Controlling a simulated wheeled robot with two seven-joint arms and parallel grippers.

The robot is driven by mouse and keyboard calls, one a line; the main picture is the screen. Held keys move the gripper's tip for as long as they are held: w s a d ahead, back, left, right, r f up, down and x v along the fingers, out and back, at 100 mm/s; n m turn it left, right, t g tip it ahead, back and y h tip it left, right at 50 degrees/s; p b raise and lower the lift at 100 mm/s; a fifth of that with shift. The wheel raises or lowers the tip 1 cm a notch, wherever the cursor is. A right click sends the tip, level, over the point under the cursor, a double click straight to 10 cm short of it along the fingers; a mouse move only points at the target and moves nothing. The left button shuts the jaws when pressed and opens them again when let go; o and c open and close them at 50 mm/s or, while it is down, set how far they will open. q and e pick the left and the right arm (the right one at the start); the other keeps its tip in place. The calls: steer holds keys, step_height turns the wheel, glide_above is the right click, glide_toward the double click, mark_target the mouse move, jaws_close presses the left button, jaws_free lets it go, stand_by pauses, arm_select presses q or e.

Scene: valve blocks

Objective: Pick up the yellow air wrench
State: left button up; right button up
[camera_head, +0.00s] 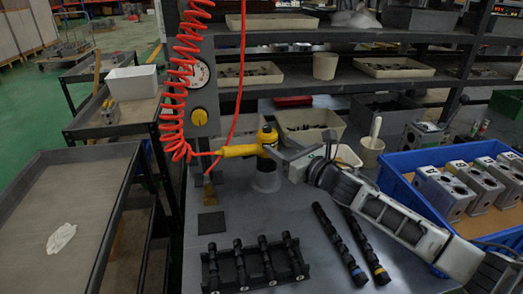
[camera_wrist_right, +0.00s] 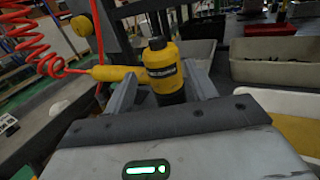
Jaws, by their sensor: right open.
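The yellow air wrench (camera_head: 240,150) is at the rear left of the grey workbench, its handle pointing left with the red coiled hose joined to it. Its body is above a clear, cup-like stand (camera_head: 267,181). My right gripper (camera_head: 276,148) reaches in from the right at the wrench's body. In the right wrist view, the wrench (camera_wrist_right: 164,68) shows upright between the two spread fingers of my open right gripper (camera_wrist_right: 161,80). I cannot tell whether either finger touches it. My left gripper is not in view.
A black rack (camera_head: 255,266) with several dark rods and two loose dark rods (camera_head: 341,243) lie at the front. A blue crate (camera_head: 400,180) with several metal valve blocks is at the right. Shelves with trays stand behind. The red hose (camera_head: 183,80) hangs at the left.

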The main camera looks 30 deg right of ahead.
mark_target(274, 141)
steer(key=shift+p+x, duration=0.5)
steer(key=shift+x, duration=2.15)
steer(key=shift+d+f, duration=0.1)
steer(key=c, duration=0.9)
steer(key=shift+r, duration=0.35)
steer(key=shift+c, duration=0.2)
